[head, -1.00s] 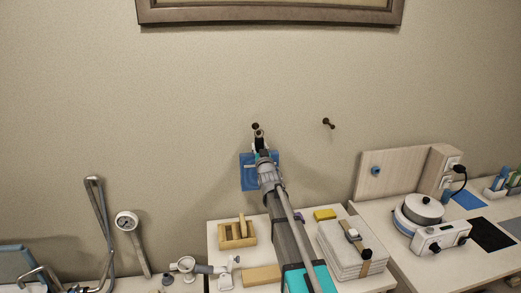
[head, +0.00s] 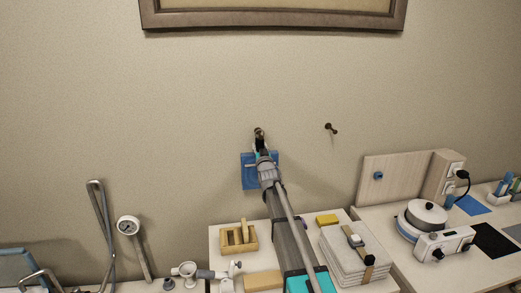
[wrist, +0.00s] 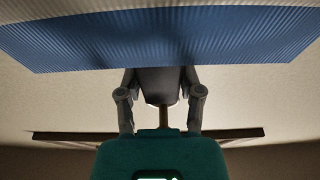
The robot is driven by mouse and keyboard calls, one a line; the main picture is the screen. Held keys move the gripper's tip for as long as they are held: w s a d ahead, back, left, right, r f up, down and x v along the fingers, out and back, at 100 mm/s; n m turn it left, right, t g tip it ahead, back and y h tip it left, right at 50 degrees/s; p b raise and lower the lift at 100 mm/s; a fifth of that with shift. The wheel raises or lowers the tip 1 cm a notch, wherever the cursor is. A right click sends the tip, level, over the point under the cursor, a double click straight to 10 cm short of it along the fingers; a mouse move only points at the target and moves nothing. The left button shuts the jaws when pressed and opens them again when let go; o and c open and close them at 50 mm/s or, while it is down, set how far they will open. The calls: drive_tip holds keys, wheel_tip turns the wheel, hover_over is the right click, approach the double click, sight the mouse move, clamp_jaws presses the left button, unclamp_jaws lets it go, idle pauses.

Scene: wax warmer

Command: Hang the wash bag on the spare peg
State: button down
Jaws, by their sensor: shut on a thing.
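The wash bag (head: 248,178) is a blue, flat-looking piece close to the wall in the head view, partly behind my arm. In the wrist view its ribbed blue side (wrist: 160,35) fills the top. My gripper (head: 260,147) is shut at the bag's top; in the wrist view its fingers (wrist: 160,92) close on a part of it that is mostly hidden. A dark left peg (head: 259,132) shows just above my gripper. Whether the bag's loop is around this peg, I cannot tell. The right peg (head: 330,128) is bare.
A framed picture (head: 275,19) hangs above. Below stand a counter with a wooden holder (head: 238,240), a yellow block (head: 326,220) and folded towels (head: 345,262). The wax warmer (head: 425,215) is at right. The wall between the pegs is clear.

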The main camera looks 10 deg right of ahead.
drive_tip(key=shift+w+f+b, duration=0.25)
drive_tip(key=shift+f+b, duration=0.1)
drive_tip(key=shift+b, duration=0.05)
idle(0.4)
drive_tip(key=shift+c, duration=0.8)
unclamp_jaws()
drive_tip(key=shift+b+v, duration=0.6)
drive_tip(key=shift+v, duration=1.65)
idle(0.7)
